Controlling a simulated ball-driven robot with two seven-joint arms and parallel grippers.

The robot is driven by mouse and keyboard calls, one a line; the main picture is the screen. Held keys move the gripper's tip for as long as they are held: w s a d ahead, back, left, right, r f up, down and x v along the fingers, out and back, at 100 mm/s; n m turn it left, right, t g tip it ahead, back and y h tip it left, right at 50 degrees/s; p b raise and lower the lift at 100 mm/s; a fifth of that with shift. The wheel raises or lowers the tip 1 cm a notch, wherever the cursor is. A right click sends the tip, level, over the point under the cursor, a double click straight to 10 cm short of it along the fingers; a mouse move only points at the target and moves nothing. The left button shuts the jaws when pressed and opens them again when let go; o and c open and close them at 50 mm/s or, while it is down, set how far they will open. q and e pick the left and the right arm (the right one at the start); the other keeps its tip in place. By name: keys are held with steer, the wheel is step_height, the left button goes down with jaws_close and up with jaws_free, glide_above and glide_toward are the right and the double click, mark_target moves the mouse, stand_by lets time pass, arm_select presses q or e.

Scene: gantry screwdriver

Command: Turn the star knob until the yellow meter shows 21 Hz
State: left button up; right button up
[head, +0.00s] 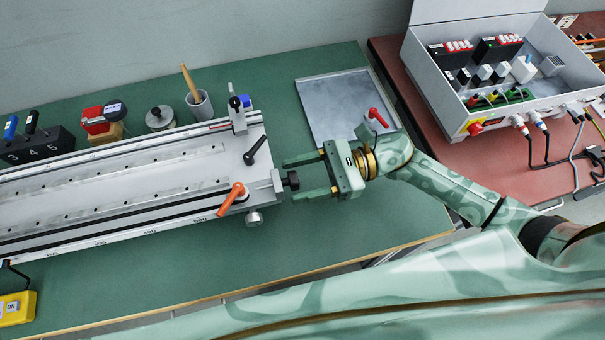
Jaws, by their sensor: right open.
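The dark star knob (292,180) sticks out of the right end of the long grey gantry rail unit (110,185). My right gripper (292,181) reaches in from the right and is open. Its two fingers lie on either side of the knob in the picture; I see no clear contact. The knob's lobes are too small to make out its angle. A yellow box (17,308) at the lower left edge is partly cut off. It may be the yellow meter, but no Hz reading is legible on it. My left gripper is not in view.
An orange lever (231,199) and a black lever (257,150) stand close to the knob end. A grey tray (335,110) with a red-handled part (376,117) lies behind my gripper. A grey equipment case (450,100) stands at right.

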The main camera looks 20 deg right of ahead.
steer(key=c, duration=1)
